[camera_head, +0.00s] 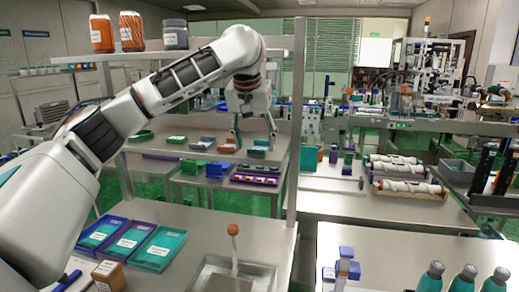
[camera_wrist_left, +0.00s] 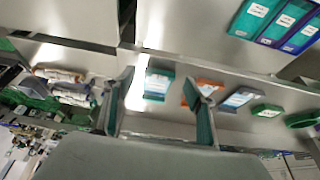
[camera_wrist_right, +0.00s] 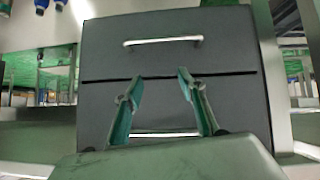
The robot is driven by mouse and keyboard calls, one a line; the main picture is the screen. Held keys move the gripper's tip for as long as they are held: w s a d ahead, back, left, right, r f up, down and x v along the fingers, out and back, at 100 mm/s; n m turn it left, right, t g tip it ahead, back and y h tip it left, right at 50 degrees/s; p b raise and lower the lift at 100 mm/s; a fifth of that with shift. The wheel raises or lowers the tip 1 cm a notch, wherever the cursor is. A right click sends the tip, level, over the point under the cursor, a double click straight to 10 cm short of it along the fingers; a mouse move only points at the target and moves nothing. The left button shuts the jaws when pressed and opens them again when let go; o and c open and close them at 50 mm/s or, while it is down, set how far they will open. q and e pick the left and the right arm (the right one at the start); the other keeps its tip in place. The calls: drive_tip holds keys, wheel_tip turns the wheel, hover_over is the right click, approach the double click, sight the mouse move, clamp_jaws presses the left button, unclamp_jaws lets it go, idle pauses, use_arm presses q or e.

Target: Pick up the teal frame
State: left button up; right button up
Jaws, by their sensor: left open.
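A small teal frame (camera_head: 258,151) with a pale label lies at the right end of the middle shelf. In the left wrist view the teal frame (camera_wrist_left: 154,95) shows between the two spread fingers. My left gripper (camera_head: 254,139) is open and points down at the shelf, its fingers on either side of the frame; whether they touch it I cannot tell. My right gripper (camera_wrist_right: 159,77) is open and empty, in front of a dark grey drawer front; it is not in the head view.
An orange frame (camera_head: 226,148) lies just left of the teal one, with grey and green pieces farther left. A shelf post (camera_head: 296,120) stands close on the right. Purple and teal trays (camera_head: 160,248) lie on the bench below.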

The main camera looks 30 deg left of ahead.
use_arm(q)
drive_tip(key=shift+w+f, duration=0.3)
drive_tip(key=shift+f, duration=0.35)
drive_tip(key=c, duration=1.2)
drive_tip(key=shift+o, duration=0.2)
